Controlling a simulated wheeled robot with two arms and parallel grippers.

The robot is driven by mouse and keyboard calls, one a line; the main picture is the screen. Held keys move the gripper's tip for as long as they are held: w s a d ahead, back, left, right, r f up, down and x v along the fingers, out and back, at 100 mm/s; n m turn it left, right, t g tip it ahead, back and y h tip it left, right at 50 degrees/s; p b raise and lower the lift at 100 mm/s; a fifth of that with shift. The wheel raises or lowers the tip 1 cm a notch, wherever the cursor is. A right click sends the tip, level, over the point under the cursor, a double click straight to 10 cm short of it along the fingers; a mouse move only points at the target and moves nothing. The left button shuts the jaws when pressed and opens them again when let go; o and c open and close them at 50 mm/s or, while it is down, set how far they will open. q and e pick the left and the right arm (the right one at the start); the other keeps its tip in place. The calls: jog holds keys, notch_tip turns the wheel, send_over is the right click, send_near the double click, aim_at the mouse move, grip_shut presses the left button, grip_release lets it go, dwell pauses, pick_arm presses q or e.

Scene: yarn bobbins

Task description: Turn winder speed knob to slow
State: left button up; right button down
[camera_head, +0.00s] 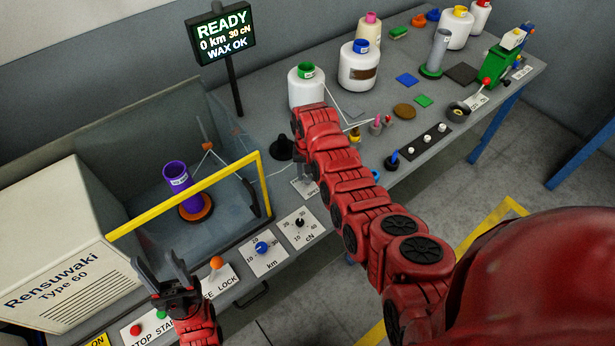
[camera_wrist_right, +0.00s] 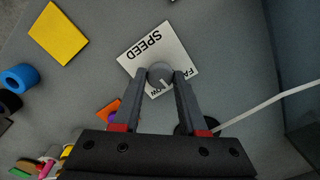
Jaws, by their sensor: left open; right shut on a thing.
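The grey speed knob (camera_wrist_right: 159,70) sits on a white plate (camera_wrist_right: 151,42) marked SPEED, seen upside down in the right wrist view. My right gripper (camera_wrist_right: 160,76) is shut on this knob, one finger on each side. A short pale pointer mark shows on the knob's lower side, near the partly covered slow and fast lettering; its exact setting is hard to tell. In the head view part of the speed plate (camera_head: 303,189) shows beside my red right arm, which hides most of the knob. My left gripper (camera_head: 167,277) is open and empty above the front panel.
The km dial (camera_head: 262,247) and cN dial (camera_head: 299,222) lie near the speed plate. A yellow-framed winder bay (camera_head: 190,195) holds a purple bobbin (camera_head: 176,175). A display (camera_head: 222,33) reads READY.

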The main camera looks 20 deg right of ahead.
jog(key=m+b, duration=0.3)
jog(key=b, duration=0.1)
jog(key=m+b, duration=0.2)
jog(key=shift+f+m, duration=0.3)
jog(key=shift+f, duration=0.05)
jog(key=shift+r+m+b, duration=0.2)
jog(key=shift+m+b, duration=0.65)
jog(key=shift+m, duration=0.25)
jog(key=shift+r+m+b, duration=0.1)
jog(key=shift+m+b, duration=0.3)
jog(key=shift+m, duration=0.7)
jog(key=shift+c, duration=2.2)
grip_release()
